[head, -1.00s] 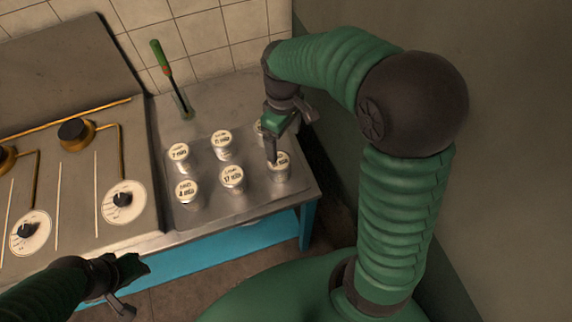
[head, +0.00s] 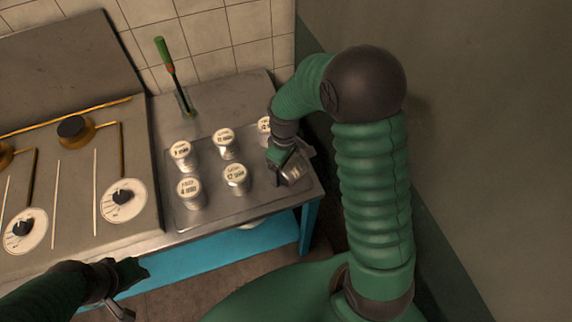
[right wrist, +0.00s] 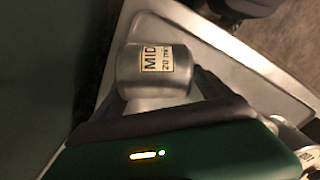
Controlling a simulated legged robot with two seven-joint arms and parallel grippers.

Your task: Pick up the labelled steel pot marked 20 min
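The steel pot marked 20 min (right wrist: 155,65) fills the upper middle of the right wrist view, its pale label reading MID 20 min. It also shows in the head view (head: 292,172) at the right front of the steel counter, partly covered by my right gripper (head: 290,167). The dark fingers of this gripper lie on either side of the pot, close to its wall. Whether they press on it cannot be made out. My left gripper (head: 130,272) is low at the left, away from the pots; its finger gap is not clear.
Several other labelled pots stand on the tray (head: 215,213), including one marked 17 min (head: 236,178) and one partly covered (head: 265,127) behind my right gripper. A green-handled tool (head: 165,55) stands at the back. A stove (head: 75,180) is at the left. A wall (head: 480,130) is at the right.

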